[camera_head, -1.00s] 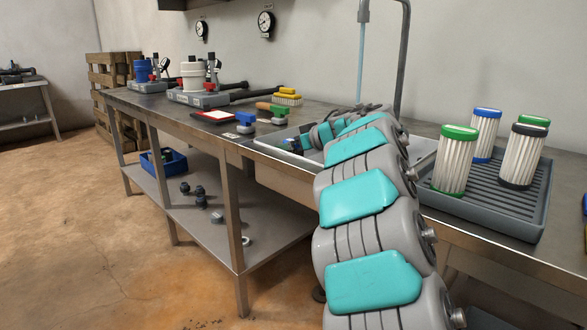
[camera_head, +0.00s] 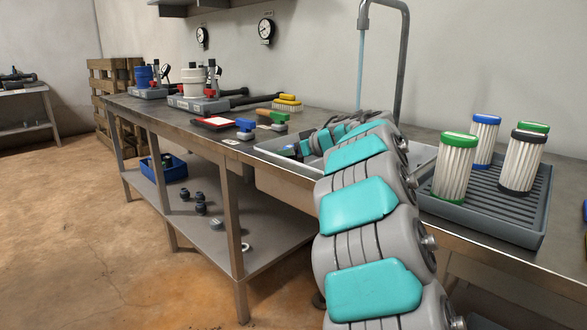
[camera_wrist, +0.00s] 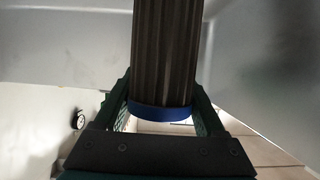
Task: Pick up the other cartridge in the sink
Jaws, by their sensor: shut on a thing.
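A dark, pleated cartridge (camera_wrist: 165,55) with a blue end ring stands large in the middle of the wrist view. My gripper (camera_wrist: 163,108) is shut on it, with a green-edged finger on either side near the blue ring. The cartridge's far end runs out of the top of the picture. In the head view my arm reaches down into the sink (camera_head: 268,152), and my forearm and wrist hide most of the basin. The held cartridge cannot be made out in that view.
A grey ribbed tray (camera_head: 484,222) right of the sink holds several white pleated cartridges with green, blue and black caps. A tall faucet (camera_head: 404,60) rises behind the sink.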

